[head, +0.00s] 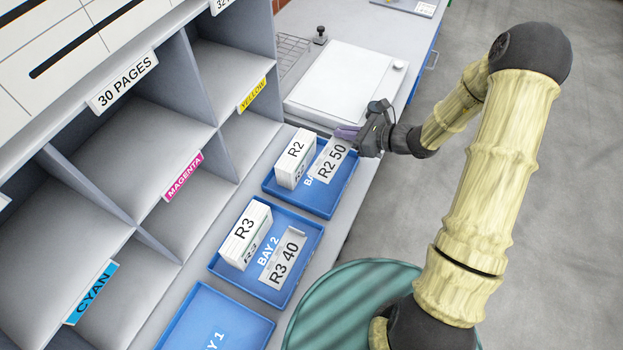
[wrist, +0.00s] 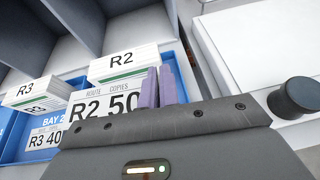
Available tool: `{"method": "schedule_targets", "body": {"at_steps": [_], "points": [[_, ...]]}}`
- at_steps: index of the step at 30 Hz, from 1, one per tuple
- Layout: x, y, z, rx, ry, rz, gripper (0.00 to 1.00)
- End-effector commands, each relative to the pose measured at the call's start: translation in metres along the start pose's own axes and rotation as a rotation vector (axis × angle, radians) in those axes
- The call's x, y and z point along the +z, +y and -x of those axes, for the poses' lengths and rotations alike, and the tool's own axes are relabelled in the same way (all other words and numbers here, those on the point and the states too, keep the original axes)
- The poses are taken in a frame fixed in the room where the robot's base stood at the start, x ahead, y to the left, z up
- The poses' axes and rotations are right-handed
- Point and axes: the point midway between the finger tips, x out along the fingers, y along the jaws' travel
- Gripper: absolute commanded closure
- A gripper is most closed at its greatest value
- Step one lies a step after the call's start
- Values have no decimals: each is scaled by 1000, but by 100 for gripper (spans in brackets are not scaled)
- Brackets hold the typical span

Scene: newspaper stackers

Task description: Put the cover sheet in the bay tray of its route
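The R2 50 cover sheet (head: 330,160) is over the far blue bay tray (head: 338,201), beside the white R2 stack (head: 296,160). It covers part of the tray's lettering. My gripper (head: 347,132) is at the sheet's far right end. In the wrist view its purple fingers (wrist: 159,88) are close together at the right end of the sheet (wrist: 105,104) and look shut on it. The grip point itself is hidden. I cannot tell whether the sheet touches the tray floor. The R2 stack also shows in the wrist view (wrist: 123,64).
The BAY 2 tray (head: 225,268) holds an R3 stack (head: 245,235) and an R3 40 sheet (head: 283,258). An empty-looking tray (head: 195,320), lettering ending in 1, is nearest. Grey shelving (head: 160,125) stands left. A white flat-topped box (head: 345,80) lies beyond my gripper.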

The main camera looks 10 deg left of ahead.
Motion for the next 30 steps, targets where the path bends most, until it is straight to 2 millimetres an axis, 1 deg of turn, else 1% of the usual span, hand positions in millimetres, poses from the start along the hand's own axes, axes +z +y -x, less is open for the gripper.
{"method": "schedule_targets", "body": {"at_steps": [1,5,14,17,20,24,27,30], "points": [[3,0,-5,25,0,17,100],[10,1,-9,59,0,23,100],[12,4,-11,65,-1,22,100],[6,3,-14,65,-2,20,100],[-5,4,-19,66,-2,18,100],[-26,4,-27,66,-1,18,100],[-37,4,-32,66,-2,20,100],[-41,4,-33,64,-3,21,100]]}}
